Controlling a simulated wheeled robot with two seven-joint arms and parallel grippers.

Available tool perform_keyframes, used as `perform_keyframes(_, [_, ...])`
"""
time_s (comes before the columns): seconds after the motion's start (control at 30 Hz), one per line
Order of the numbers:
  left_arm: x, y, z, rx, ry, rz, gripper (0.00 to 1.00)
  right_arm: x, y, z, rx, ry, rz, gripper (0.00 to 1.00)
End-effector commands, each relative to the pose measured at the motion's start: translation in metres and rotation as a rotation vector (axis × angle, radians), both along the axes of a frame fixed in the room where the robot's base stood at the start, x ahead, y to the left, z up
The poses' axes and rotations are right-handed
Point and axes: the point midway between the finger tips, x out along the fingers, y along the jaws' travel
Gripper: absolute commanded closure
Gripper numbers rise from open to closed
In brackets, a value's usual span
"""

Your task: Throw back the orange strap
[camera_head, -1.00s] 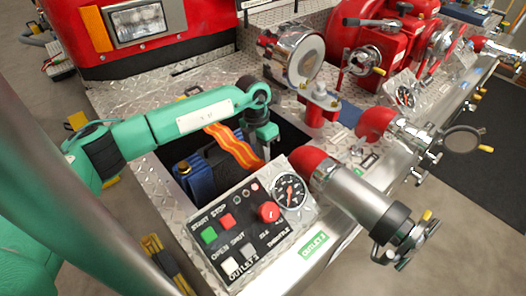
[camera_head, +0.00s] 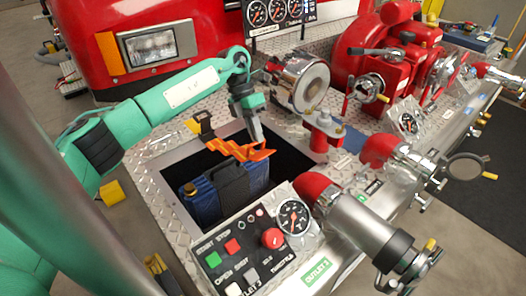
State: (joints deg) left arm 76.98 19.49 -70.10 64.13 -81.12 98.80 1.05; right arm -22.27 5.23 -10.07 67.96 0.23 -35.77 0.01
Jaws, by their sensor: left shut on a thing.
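The orange strap (camera_head: 236,149) runs from a dark buckle with a yellow tip (camera_head: 203,124) at the far left rim of the square opening towards my left gripper. It is bunched and lifted clear above the blue can (camera_head: 204,199). My left gripper (camera_head: 259,142) points down above the back of the opening, shut on the strap's free end. The blue can with its dark middle section stands in the opening, its top uncovered. My right gripper is not in view.
A control panel (camera_head: 250,250) with buttons and a gauge (camera_head: 294,217) borders the opening in front. Chrome outlets with red collars (camera_head: 318,190) stand to the right. The red truck front with a headlamp (camera_head: 151,47) is behind. Bare tread plate (camera_head: 160,185) lies left of the opening.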

Motion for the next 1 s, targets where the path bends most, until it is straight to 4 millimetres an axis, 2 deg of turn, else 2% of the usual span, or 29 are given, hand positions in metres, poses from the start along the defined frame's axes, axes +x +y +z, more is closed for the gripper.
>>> perform_keyframes(0.1, [0.013, 0.013, 0.017, 0.006, -0.005, 0.01, 1.0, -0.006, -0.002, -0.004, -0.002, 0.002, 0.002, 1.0])
perform_keyframes(0.3, [0.024, 0.026, 0.032, 0.008, -0.005, 0.011, 1.0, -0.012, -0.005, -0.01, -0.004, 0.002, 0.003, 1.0])
perform_keyframes(0.87, [0.029, 0.034, 0.034, 0.013, 0.0, 0.016, 1.0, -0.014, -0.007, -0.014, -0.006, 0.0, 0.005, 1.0])
perform_keyframes(0.9, [0.029, 0.034, 0.034, 0.013, 0.0, 0.017, 0.83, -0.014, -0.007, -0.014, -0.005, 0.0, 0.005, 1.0])
perform_keyframes(0.97, [0.029, 0.034, 0.034, 0.013, 0.001, 0.015, 0.71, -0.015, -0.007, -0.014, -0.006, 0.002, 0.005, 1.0])
perform_keyframes(1.0, [0.029, 0.033, 0.034, 0.012, 0.001, 0.014, 0.68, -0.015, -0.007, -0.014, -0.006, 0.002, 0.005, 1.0])
